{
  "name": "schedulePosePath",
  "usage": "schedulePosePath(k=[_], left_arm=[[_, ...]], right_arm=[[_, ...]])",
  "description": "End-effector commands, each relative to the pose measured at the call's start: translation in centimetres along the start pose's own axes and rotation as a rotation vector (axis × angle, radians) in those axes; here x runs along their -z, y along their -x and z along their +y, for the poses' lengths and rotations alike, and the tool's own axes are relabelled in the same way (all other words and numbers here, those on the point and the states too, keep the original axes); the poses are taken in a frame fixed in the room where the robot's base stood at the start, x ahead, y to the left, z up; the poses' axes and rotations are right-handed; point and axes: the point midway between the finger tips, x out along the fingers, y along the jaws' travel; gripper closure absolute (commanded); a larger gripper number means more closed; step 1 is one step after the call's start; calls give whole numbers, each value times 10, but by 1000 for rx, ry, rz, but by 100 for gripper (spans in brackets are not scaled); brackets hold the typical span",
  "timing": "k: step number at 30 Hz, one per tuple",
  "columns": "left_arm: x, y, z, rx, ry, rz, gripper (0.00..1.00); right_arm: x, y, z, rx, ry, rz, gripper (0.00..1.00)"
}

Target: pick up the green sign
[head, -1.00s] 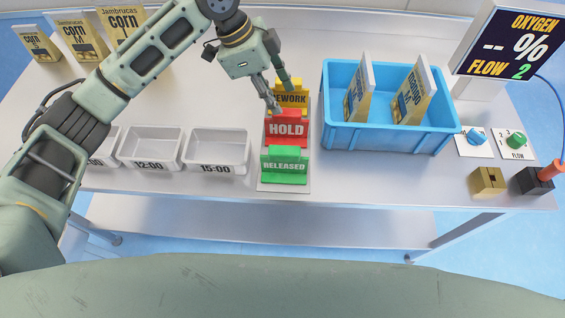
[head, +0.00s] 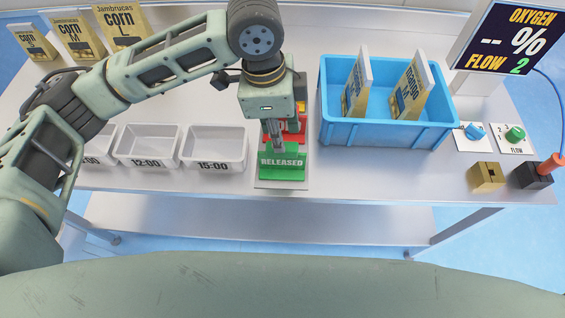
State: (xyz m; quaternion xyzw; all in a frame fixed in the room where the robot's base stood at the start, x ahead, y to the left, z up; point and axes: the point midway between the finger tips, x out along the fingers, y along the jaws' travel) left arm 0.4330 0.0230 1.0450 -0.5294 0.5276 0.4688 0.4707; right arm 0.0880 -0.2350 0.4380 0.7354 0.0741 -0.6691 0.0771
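The green sign (head: 283,173), marked RELEASED, stands at the front of a small light plate (head: 262,182) near the table's front edge. My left gripper (head: 274,142) points down right at the sign's top edge. Its fingers line up one behind the other from here, so I cannot tell whether they are apart or closed on the sign. The red sign (head: 298,134) stands behind the green one, mostly hidden by the gripper. Only a sliver of the yellow sign (head: 301,106) shows behind that. My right gripper is not in view.
White trays with time labels (head: 215,147) stand left of the signs. A blue crate (head: 385,133) holding two snack pouches stands close on the right. Control knobs (head: 515,134), a brass block (head: 486,176) and an oxygen display (head: 515,45) are at the far right.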

Motion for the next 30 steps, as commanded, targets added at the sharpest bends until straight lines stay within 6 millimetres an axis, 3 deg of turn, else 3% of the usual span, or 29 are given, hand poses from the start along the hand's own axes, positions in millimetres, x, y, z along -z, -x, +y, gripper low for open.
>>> schedulePosePath(k=[6, 14, 21, 30], left_arm=[[-1, -36, 1, -5, 2, -2, 72], [0, -58, 0, -4, 1, 0, 72], [0, -96, 0, -4, 1, 0, 72], [0, -110, 0, -1, -2, 2, 72]], right_arm=[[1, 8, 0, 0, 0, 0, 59], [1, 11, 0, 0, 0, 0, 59], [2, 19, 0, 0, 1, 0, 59], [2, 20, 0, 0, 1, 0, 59]])
